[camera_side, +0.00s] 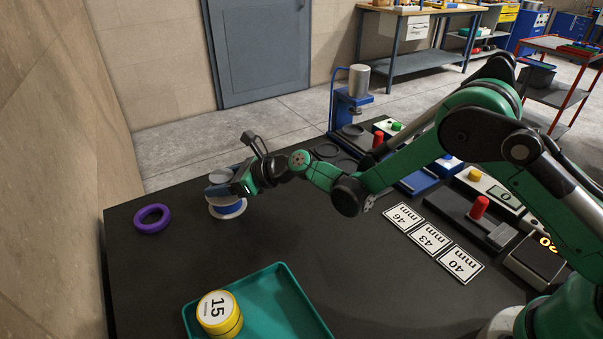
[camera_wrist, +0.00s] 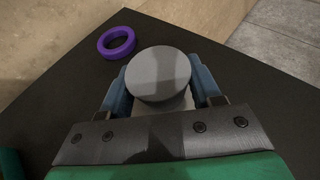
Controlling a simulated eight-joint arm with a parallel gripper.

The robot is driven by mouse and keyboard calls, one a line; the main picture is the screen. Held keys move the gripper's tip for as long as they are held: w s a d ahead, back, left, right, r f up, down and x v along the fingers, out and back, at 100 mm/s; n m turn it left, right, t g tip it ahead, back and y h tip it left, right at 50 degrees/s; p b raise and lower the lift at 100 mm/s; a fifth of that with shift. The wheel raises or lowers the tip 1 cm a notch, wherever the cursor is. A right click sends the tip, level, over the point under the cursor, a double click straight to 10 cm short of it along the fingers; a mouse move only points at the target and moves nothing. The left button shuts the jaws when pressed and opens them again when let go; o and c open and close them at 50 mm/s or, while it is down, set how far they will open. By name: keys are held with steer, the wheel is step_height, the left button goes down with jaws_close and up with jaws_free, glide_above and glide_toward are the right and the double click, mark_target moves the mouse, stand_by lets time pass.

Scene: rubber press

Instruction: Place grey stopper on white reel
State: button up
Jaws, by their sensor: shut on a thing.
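The grey stopper (camera_wrist: 158,73) is a round grey piece held between the two blue fingers of my gripper (camera_wrist: 160,92) in the wrist view. In the side view the stopper (camera_side: 219,176) shows as a small grey disc at my gripper (camera_side: 221,187). The white reel (camera_side: 227,213), with a blue band, stands on the black table directly below my gripper. My fingers hide the reel's upper part in the side view. Whether the stopper touches the reel cannot be told. In the wrist view only a pale part below the stopper shows.
A purple ring (camera_side: 153,218) lies to the left of the reel. A teal tray (camera_side: 285,300) holding a yellow roll (camera_side: 219,314) marked 15 is at the front. Number cards (camera_side: 431,237) and a blue press (camera_side: 350,105) are to the right.

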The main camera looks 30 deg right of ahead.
steer(key=shift+f, duration=0.15)
steer(key=o, duration=1.3)
steer(key=shift+c, duration=0.2)
